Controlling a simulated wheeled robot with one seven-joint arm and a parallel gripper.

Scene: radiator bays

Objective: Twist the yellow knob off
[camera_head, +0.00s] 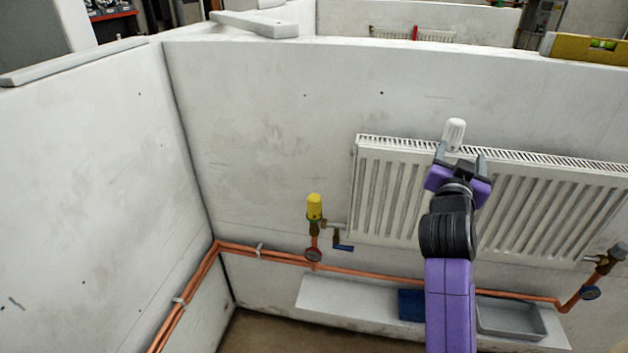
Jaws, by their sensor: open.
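The yellow knob (314,206) sits upright on the brass valve at the left end of the white radiator (378,190). My gripper (460,158) is open in front of the radiator's upper middle, to the right of the yellow knob and well apart from it. A white knob (454,132) shows just beyond the fingertips, near the radiator's top edge. Its lower end is partly hidden by the gripper, and I cannot tell whether it touches the fingers or rests on the radiator.
Copper pipes (375,276) run below. A ledge (345,299) carries a blue tray (411,305) and a grey tray (511,334).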

